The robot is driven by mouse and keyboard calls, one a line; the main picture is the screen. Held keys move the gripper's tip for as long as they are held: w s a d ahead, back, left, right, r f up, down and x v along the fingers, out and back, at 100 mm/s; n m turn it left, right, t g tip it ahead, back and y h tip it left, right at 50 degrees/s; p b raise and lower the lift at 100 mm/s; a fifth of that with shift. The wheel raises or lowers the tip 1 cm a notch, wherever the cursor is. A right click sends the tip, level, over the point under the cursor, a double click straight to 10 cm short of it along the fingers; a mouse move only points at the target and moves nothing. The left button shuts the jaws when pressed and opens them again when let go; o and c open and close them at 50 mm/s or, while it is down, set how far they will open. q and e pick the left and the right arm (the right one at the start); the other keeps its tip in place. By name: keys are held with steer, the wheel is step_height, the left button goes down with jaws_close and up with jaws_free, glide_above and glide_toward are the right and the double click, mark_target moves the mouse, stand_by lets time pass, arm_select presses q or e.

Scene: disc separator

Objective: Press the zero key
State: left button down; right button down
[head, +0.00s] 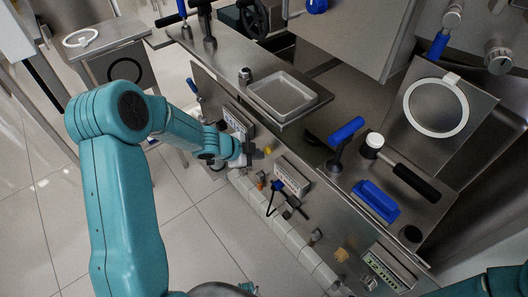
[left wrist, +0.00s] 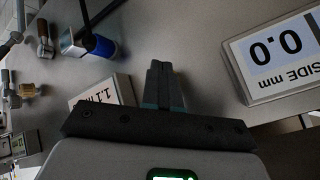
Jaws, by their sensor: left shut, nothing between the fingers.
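I cannot make out the zero key in either view. A framed readout (left wrist: 280,50) in the left wrist view is upside down and shows 0.0 and SIDE mm. A second box (left wrist: 115,90) there shows 1.1 and is partly hidden behind my gripper. In the head view, two pale readout boxes, one (head: 236,122) behind my left gripper and one (head: 292,178) to its right, sit on the machine's front. My left gripper (head: 257,153) is shut and empty near that front, between the boxes. Its closed fingers also show in the left wrist view (left wrist: 160,68). My right gripper is out of view.
A blue-ended part (head: 278,186) and several small fittings line the front. A metal tray (head: 282,95) and blue handles (head: 347,131) stand on the bench above. Tiled floor is open at lower left.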

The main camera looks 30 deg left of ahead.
arm_select(q)
steer(key=shift+s+a, duration=0.3)
steer(key=shift+s, duration=0.5)
steer(key=shift+a, duration=0.1)
steer(key=s, duration=0.1)
steer(key=s+a, duration=0.1)
steer(key=s, duration=0.2)
steer(key=shift+s+a+b, duration=0.3)
steer(key=shift+a+b, duration=0.05)
steer(key=shift+a, duration=0.05)
